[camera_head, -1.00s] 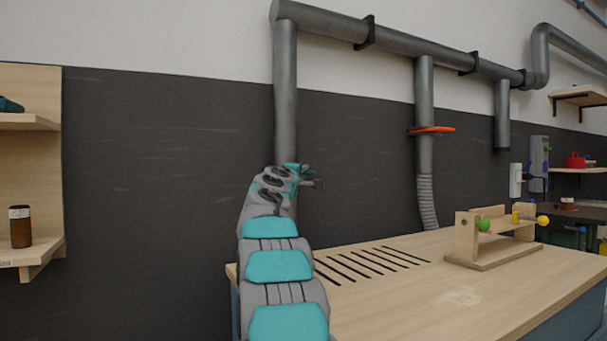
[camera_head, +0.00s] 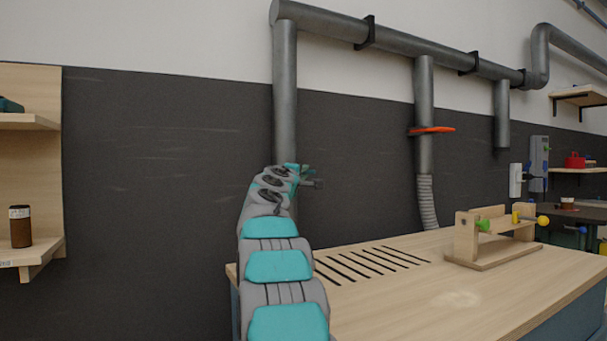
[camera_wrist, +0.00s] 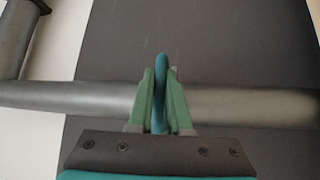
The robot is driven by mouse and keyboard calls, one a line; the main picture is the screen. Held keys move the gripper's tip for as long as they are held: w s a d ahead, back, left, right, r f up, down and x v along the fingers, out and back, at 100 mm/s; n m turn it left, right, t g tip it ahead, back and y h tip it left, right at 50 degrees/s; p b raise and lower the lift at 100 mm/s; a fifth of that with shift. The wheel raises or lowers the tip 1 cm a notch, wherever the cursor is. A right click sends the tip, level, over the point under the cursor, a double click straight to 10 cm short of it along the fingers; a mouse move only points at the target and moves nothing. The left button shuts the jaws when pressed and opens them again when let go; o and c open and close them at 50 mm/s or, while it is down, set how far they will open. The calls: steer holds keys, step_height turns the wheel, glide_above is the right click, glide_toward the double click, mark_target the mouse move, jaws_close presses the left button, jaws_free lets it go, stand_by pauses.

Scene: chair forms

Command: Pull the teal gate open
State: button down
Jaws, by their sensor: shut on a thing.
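The teal gate (camera_wrist: 161,70) shows in the wrist view as a thin teal plate seen nearly edge-on, upright between my fingers. My gripper (camera_wrist: 160,95) is shut on it, with one green finger on each side. Behind it runs a grey duct pipe (camera_wrist: 245,106), which passes across the wrist view. In the head view my arm reaches up to the leftmost vertical pipe (camera_head: 284,100); the gripper end (camera_head: 305,178) is small there and partly hidden by my wrist. The gate cannot be made out clearly in the head view.
An orange gate (camera_head: 432,130) sits on the middle pipe. A wooden bench (camera_head: 400,300) with slots stands below, bearing a wooden fixture (camera_head: 490,240) with green and yellow knobs. A shelf (camera_head: 40,250) with a brown jar (camera_head: 20,227) is at the left. The dark wall stands behind.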

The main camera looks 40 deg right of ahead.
steer(key=shift+s+f, duration=0.1)
stand_by(0.3)
steer(key=s+a+b, duration=0.2)
steer(key=s+b, duration=0.3)
steer(key=s, duration=0.2)
steer(key=shift+s+a, duration=0.2)
steer(key=shift+s, duration=0.2)
steer(key=c, duration=0.8)
jaws_free()
steer(key=shift+c, duration=0.2)
steer(key=shift+a, duration=0.15)
